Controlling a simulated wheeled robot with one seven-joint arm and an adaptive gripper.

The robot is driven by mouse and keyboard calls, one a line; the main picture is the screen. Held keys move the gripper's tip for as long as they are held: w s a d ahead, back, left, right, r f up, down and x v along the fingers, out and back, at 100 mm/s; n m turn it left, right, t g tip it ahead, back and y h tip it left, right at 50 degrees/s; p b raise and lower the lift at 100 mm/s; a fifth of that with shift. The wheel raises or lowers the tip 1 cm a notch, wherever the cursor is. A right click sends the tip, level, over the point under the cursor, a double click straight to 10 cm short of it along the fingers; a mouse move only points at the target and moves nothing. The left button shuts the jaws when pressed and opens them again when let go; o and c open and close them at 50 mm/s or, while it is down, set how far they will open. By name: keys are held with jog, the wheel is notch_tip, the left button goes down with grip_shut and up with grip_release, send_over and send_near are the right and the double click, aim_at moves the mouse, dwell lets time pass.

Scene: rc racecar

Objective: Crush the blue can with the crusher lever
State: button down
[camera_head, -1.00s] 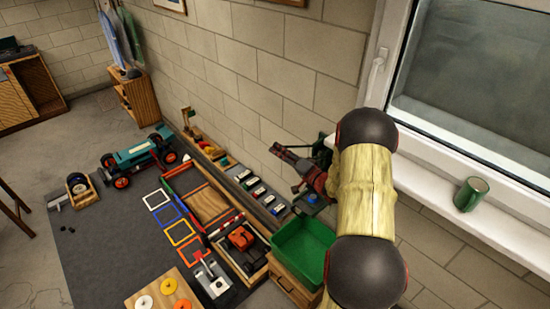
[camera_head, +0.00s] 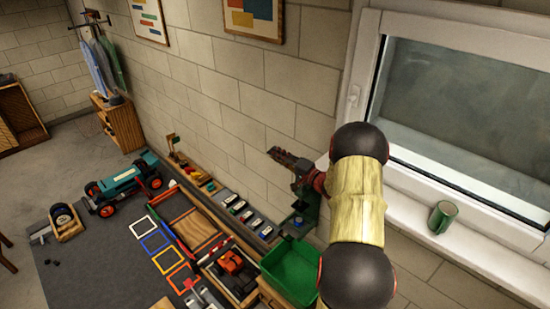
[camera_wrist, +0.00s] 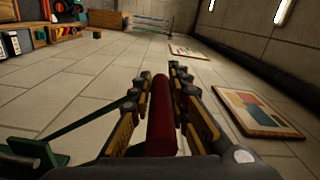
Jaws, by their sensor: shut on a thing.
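The green crusher (camera_head: 303,205) is against the wall, above the green bin. A small blue patch low in it looks like the blue can (camera_head: 298,222), but it is too small to be sure. My gripper (camera_head: 275,154) is above the crusher in the head view, pointing left along the wall. In the wrist view my gripper (camera_wrist: 164,76) is shut on a red cylindrical bar, the grip of the crusher lever (camera_wrist: 161,125). A thin green bar runs at the lower left there. The can does not show in the wrist view.
A green bin (camera_head: 291,270) stands just below the crusher. The window sill (camera_head: 405,215) with a green mug (camera_head: 443,217) is to the right of my arm. Trays and small cars line the wall at left. Framed pictures (camera_head: 254,18) hang above.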

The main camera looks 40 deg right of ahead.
jog(key=shift+d, duration=0.15)
jog(key=c, duration=1.7)
grip_release()
jog(key=shift+f, duration=0.15)
jog(key=s, duration=0.8)
jog(key=s+d, duration=0.1)
jog(key=s, duration=0.3)
